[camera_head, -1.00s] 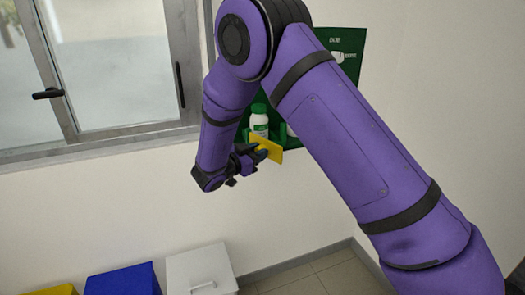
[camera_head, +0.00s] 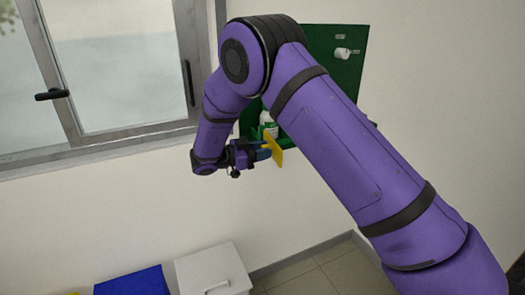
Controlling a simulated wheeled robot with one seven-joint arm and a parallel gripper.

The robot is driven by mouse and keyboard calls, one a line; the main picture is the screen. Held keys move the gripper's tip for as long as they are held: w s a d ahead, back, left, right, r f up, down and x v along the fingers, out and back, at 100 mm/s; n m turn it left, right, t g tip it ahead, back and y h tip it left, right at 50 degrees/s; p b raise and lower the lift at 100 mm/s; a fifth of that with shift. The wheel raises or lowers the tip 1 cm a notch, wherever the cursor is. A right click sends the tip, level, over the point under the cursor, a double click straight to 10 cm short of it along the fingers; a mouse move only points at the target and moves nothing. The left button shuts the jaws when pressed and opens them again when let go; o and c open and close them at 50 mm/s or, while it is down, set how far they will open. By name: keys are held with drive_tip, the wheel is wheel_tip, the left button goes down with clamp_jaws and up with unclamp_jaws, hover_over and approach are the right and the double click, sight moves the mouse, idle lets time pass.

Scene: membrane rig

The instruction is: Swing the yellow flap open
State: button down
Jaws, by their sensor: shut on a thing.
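The yellow flap (camera_head: 275,149) is a small plate at the front of the green wall station, seen at a slant and standing away from it. My gripper (camera_head: 261,153) reaches it from the left and is shut on the flap. The jaws are small and dark here, so the exact grip point is hard to make out. The flap's hinge is not clear in this view. My arm hides much of the station behind it.
The green station (camera_head: 340,85) is on the wall and holds a white bottle (camera_head: 267,122) with a green cap, close behind the flap. A window (camera_head: 120,60) is at left. A blue bin (camera_head: 133,280) and a white bin (camera_head: 213,270) stand below.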

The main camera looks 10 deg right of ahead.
drive_tip(key=c, duration=0.8)
unclamp_jaws()
drive_tip(key=shift+c, duration=0.2)
drive_tip(key=shift+a, duration=0.15)
drive_tip(key=s+a, duration=0.1)
drive_tip(key=a, duration=0.9)
drive_tip(key=shift+a, duration=0.25)
drive_tip(key=shift+s, duration=0.1)
